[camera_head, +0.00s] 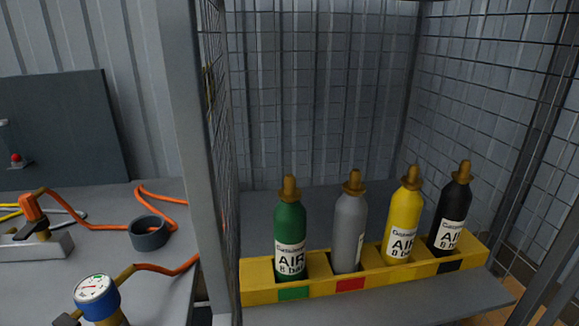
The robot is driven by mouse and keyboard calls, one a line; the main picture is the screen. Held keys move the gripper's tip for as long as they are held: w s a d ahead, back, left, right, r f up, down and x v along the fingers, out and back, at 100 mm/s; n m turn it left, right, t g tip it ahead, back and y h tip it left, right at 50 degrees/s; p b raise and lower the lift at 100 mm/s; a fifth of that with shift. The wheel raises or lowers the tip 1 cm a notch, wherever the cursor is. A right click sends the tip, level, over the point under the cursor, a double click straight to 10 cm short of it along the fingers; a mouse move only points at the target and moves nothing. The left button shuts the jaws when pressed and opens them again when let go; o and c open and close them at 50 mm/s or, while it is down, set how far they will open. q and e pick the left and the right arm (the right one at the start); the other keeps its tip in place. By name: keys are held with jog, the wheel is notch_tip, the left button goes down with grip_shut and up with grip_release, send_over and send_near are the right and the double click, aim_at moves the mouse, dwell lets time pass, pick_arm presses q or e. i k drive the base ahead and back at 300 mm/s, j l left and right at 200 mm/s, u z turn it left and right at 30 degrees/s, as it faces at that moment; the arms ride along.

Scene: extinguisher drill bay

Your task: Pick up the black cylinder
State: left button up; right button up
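The black cylinder (454,209) stands at the right end of a yellow rack (330,284) inside a wire cage. It has a brass-coloured top and a white label reading AIR. It leans slightly to the right in the picture. Its lower end is hidden by the rack's front wall, above a black patch. Neither of my grippers shows in the head view.
Green (290,236), grey (349,231) and yellow (403,223) cylinders share the rack, left of the black one. Mesh walls (480,110) and a grey post (190,150) bound the cage. A gauge (96,292), orange hose and dark ring (149,236) lie on the left bench.

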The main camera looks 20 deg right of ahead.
aim_at(455, 199)
jog(key=z, duration=1.65)
